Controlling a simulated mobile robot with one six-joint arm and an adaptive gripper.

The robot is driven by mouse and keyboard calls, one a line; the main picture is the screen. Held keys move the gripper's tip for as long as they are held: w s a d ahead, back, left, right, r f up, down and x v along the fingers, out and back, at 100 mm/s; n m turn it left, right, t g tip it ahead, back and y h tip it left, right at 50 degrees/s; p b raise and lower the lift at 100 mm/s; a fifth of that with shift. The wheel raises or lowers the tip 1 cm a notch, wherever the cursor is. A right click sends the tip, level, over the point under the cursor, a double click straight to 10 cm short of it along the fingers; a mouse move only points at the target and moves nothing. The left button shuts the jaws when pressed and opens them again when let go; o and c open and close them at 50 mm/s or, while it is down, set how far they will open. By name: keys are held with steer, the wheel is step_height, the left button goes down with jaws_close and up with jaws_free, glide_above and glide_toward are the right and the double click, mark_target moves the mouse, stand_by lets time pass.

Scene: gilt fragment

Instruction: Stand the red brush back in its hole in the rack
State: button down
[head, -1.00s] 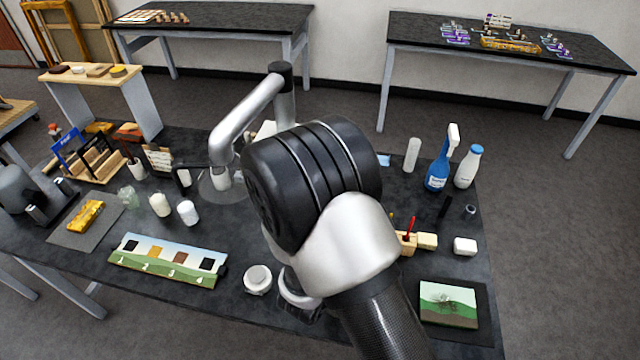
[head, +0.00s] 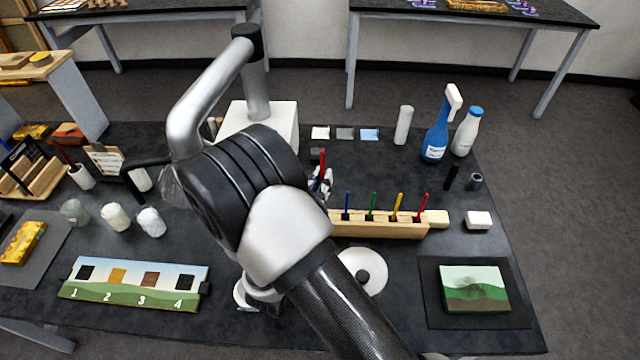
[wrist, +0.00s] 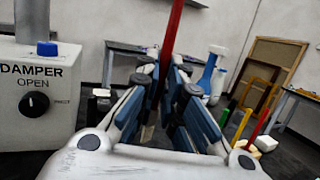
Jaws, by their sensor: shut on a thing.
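My gripper (head: 320,183) is shut on a red brush (head: 322,160), which stands about upright in the fingers. The wooden rack (head: 380,231) lies to the right of and nearer than my gripper in the head view. Blue, green, yellow and another red brush (head: 422,206) stand in it. The rack's left end is hidden by my arm, and I cannot see an empty hole. Some rack brushes show at the right of the wrist view.
A white box (head: 283,118) stands behind my arm; it reads DAMPER in the wrist view (wrist: 38,105). A round white lid-like object (head: 372,268) lies in front of the rack. A blue spray bottle (head: 436,140) and white bottle (head: 467,132) stand at back right. A landscape picture (head: 474,290) lies front right.

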step_height(320, 180, down, 8)
steer(key=b, duration=0.6)
steer(key=shift+r, duration=0.1)
steer(key=c, duration=1.7)
jaws_free()
steer(key=shift+o, duration=0.2)
steer(key=v, duration=1.2)
